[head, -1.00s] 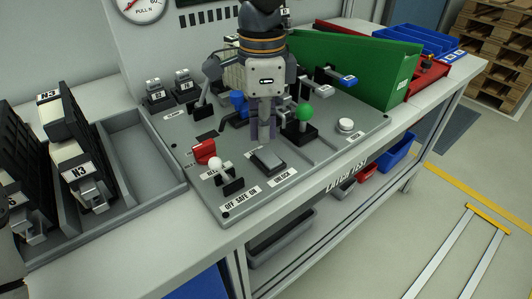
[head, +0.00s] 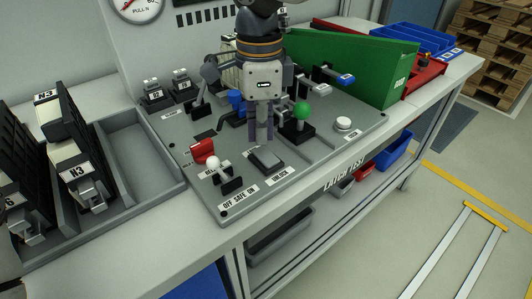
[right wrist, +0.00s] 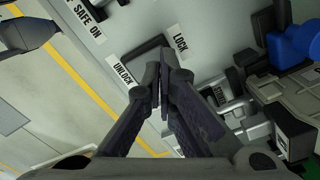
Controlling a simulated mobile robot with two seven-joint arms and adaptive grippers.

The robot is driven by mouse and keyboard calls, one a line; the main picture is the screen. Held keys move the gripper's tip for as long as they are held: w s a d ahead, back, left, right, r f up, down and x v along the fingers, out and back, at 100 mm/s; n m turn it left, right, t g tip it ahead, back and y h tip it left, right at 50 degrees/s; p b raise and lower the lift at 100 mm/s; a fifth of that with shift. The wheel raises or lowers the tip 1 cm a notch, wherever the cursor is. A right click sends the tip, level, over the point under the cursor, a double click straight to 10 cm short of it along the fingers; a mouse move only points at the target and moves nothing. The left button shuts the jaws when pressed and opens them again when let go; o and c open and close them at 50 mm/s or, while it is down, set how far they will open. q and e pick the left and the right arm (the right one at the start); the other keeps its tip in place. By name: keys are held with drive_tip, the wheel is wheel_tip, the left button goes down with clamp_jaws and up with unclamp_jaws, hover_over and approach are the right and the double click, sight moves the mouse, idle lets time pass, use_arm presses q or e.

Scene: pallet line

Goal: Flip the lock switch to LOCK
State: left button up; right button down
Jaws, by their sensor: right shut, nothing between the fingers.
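The lock switch is a dark grey rocker (head: 267,158) on the front part of the grey control panel (head: 318,165), with an UNLOCK label by its near right side. In the right wrist view the rocker (right wrist: 149,47) lies between the UNLOCK and LOCK labels. My right gripper (head: 262,142) points down, shut and empty, its tips at or just above the rocker's far end. In the right wrist view the right gripper's fingertips (right wrist: 163,60) overlap the rocker and hide part of it; I cannot tell if they touch. My left gripper is not in view.
A white-knobbed lever (head: 213,163) and red cover (head: 203,150) stand left of the rocker. A green-knobbed lever (head: 302,111) and white button (head: 344,123) are to its right. A blue knob (head: 236,101) and green plate (head: 375,75) stand behind.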

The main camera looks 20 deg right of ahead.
sight(261, 150)
drive_tip(key=shift+f, duration=1.15)
idle(0.9)
wheel_tip(261, 150, up, 5)
drive_tip(key=shift+p, duration=0.55)
drive_tip(key=shift+r, duration=1.05)
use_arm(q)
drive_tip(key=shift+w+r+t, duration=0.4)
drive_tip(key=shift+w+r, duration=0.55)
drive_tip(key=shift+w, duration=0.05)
